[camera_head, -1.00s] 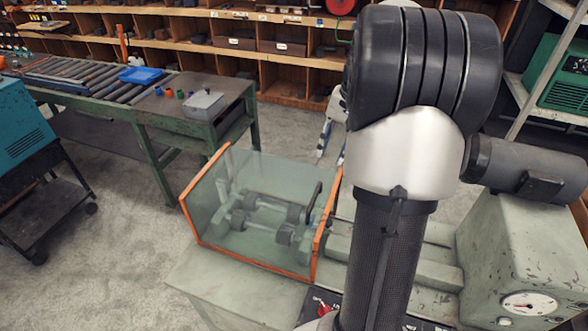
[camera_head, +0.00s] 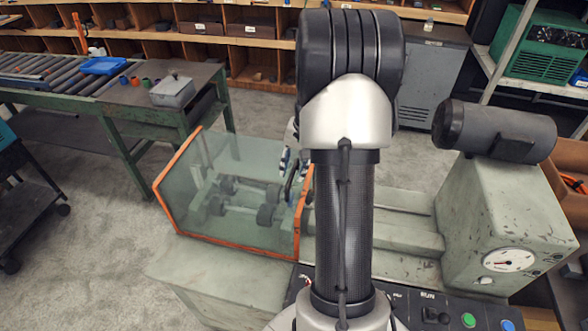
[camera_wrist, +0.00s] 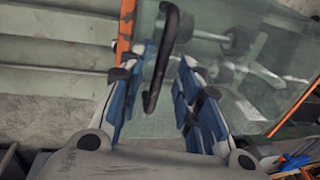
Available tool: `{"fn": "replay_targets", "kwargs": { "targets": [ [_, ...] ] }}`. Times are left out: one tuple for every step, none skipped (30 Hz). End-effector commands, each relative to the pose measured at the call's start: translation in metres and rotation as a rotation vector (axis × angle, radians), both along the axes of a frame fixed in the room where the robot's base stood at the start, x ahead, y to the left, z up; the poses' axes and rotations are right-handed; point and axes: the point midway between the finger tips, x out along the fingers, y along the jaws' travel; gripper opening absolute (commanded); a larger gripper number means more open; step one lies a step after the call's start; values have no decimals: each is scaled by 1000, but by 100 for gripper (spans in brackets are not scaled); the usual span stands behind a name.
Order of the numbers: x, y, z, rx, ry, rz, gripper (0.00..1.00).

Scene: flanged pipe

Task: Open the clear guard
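The clear guard (camera_head: 240,185) is a see-through box with orange edges, standing closed over rollers on the pale green machine. It also shows in the wrist view (camera_wrist: 215,85), with its orange edge (camera_wrist: 125,30) left of centre. A black bar handle (camera_wrist: 168,60) is fixed to the guard near that edge; in the head view it is partly behind my arm. My gripper (camera_wrist: 157,95) has its blue-padded fingers apart, with the lower end of the handle showing between them. I cannot tell if either finger touches it. In the head view the gripper (camera_head: 288,165) is mostly hidden by my arm.
The machine's gauge housing (camera_head: 508,220) with a dark motor (camera_head: 495,130) on top stands to the right. A control panel (camera_head: 440,315) runs along the front. A green roller table (camera_head: 110,100) stands behind left. Bare floor lies left of the machine.

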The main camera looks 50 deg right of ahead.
Motion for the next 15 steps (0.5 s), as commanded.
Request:
{"fn": "replay_targets", "kwargs": {
  "targets": [
    [0, 0, -2, 1, 0, 0, 31],
    [1, 1, -3, 0, 0, 0, 31],
    [1, 1, -4, 0, 0, 0, 31],
    [1, 1, -4, 0, 0, 0, 31],
    [1, 0, -4, 0, 0, 0, 31],
    [1, 0, -4, 0, 0, 0, 31],
    [1, 0, -4, 0, 0, 0, 31],
    [1, 0, -4, 0, 0, 0, 31],
    [1, 0, -4, 0, 0, 0, 31],
    [1, 0, -4, 0, 0, 0, 31],
    [1, 0, -4, 0, 0, 0, 29],
    [1, 0, -3, 0, 0, 0, 26],
    [1, 0, -3, 0, 0, 0, 24],
    [1, 0, -3, 0, 0, 0, 22],
    [1, 0, -3, 0, 0, 0, 19]
  ]
}}
